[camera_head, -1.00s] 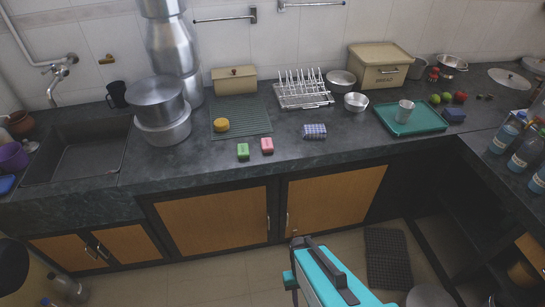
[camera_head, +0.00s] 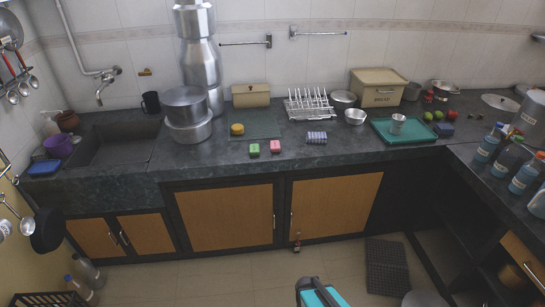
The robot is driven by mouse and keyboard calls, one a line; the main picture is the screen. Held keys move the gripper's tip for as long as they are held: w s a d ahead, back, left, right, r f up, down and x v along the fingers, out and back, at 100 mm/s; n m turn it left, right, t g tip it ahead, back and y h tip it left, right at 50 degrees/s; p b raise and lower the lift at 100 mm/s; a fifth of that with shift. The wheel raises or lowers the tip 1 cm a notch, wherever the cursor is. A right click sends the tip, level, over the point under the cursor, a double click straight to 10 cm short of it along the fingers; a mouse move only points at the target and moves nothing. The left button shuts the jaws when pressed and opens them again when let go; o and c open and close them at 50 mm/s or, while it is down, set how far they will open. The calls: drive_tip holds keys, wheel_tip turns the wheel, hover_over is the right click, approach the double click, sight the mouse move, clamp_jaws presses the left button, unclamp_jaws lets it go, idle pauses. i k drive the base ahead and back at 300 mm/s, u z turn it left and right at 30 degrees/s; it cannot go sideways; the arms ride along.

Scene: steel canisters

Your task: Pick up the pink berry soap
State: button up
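The pink berry soap (camera_head: 275,146) is a small pink bar with a pale label. It lies on the dark stone counter (camera_head: 345,158), near the front edge. A similar green soap (camera_head: 254,149) lies just to its left, with a small gap between them. Nothing covers the pink soap. Only a teal and black part of my arm shows at the bottom middle of the picture, well below the counter. My gripper's fingers cannot be made out.
A yellow round sponge (camera_head: 237,129) rests on a dark green mat (camera_head: 262,122) behind the soaps. A blue checked cloth (camera_head: 317,138) lies to their right. Steel pots (camera_head: 188,130) stand to the left.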

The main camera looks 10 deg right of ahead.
sight(275, 146)
drive_tip(key=z, duration=0.25)
drive_tip(key=k, duration=0.5)
drive_tip(key=u, duration=1.4)
drive_tip(key=i, duration=1.35)
drive_tip(key=u, duration=0.05)
